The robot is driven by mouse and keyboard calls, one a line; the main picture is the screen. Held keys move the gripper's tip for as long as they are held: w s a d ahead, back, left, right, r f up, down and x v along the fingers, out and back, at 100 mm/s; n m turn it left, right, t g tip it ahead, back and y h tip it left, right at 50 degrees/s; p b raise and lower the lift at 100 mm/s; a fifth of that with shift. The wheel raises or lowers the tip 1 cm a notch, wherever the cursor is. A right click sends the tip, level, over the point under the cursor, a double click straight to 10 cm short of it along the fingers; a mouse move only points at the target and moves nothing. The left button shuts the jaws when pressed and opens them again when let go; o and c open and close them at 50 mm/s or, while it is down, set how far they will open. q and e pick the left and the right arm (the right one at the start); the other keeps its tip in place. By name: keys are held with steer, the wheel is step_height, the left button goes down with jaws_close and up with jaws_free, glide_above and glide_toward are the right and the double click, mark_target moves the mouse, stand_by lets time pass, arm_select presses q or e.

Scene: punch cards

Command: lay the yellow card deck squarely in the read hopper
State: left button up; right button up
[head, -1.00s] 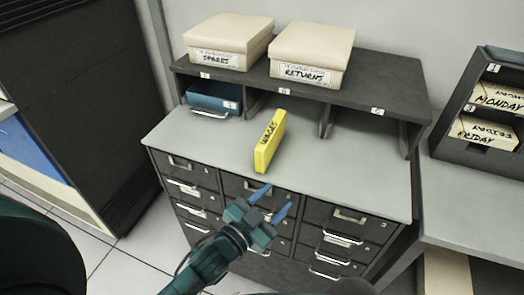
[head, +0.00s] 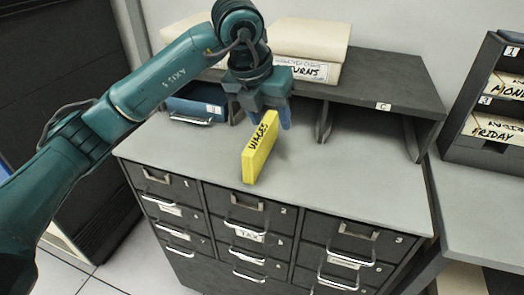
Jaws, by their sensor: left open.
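The yellow card deck (head: 260,150), lettered "WAGES", stands on its narrow edge on the grey top of the drawer cabinet (head: 330,185). My left gripper (head: 269,122) is open above the far end of the deck, fingers pointing down. One blue finger shows on each side of the deck's far end. I cannot tell whether either finger touches it. No read hopper is to be made out in this view. My right gripper is not in view.
A dark shelf (head: 380,92) runs along the cabinet's back, with cream boxes on it, one the returns box (head: 305,68). A blue tray (head: 190,108) sits in its left bay. A dark rack (head: 475,140) holds labelled decks at right. The cabinet top right of the deck is clear.

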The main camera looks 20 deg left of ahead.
mark_target(262, 130)
arm_select(q)
steer(key=a, duration=0.1)
steer(key=a+r+y, duration=0.1)
steer(key=w+a+n, duration=0.1)
steer(key=shift+r+t+y, duration=0.3)
steer(key=x, duration=0.6)
steer(key=shift+w+f, duration=0.25)
steer(key=shift+f, duration=0.05)
steer(key=shift+p+x, duration=0.75)
steer(key=shift+x, duration=2.3)
steer(key=shift+c, duration=0.2)
jaws_close()
steer(key=shift+r, duration=0.1)
